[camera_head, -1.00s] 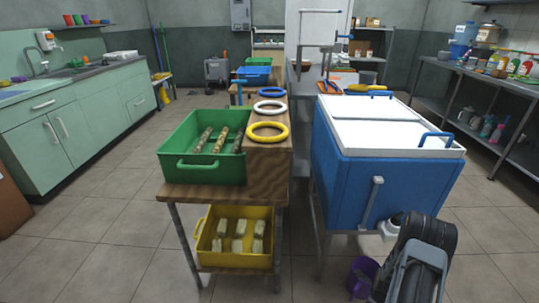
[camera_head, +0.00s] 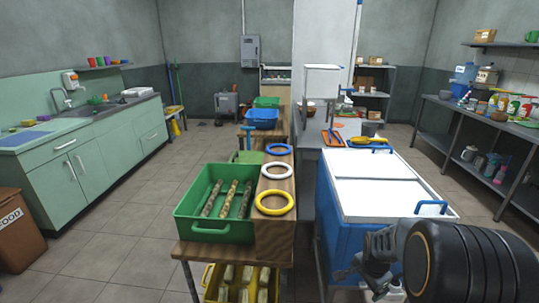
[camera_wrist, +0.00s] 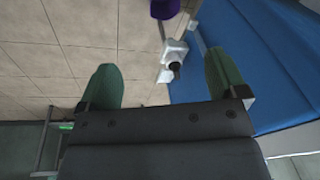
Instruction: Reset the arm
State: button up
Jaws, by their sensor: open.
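My gripper (camera_wrist: 162,85) shows in the wrist view with its two green-padded fingers wide apart and nothing between them. Past the fingers are floor tiles and the side of the blue cooler (camera_wrist: 265,60). In the head view my arm is at the lower right, in front of the blue cooler with white lids (camera_head: 385,190), and the fingertips are hard to make out there. A white spout (camera_wrist: 172,52) on the cooler and a purple bucket (camera_wrist: 164,9) lie ahead of the gripper in the wrist view.
Left of the cooler, a wooden table holds a green crate (camera_head: 190,229) of cane pieces and blue, white and yellow rings (camera_head: 275,210). A yellow crate (camera_head: 209,283) is below. A sink counter (camera_head: 100,140) stands left, a shelf table (camera_head: 480,125) right.

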jog(key=s+a+r+n+p, duration=0.4)
jog(key=r, duration=0.6)
jog(key=s+a+r+n+t+p, duration=0.1)
jog(key=s+a+r+n+p, duration=0.3)
jog(key=r, duration=0.5)
jog(key=s+a+r+n+y+p, duration=0.1)
jog(key=s+a+r+n+p, duration=0.3)
jog(key=r, duration=0.6)
jog(key=shift+s+a+r+n+t+p, duration=0.15)
jog(key=shift+s+r+n+t+p, duration=0.25)
jog(key=shift+n, duration=0.5)
jog(key=shift+f, duration=0.1)
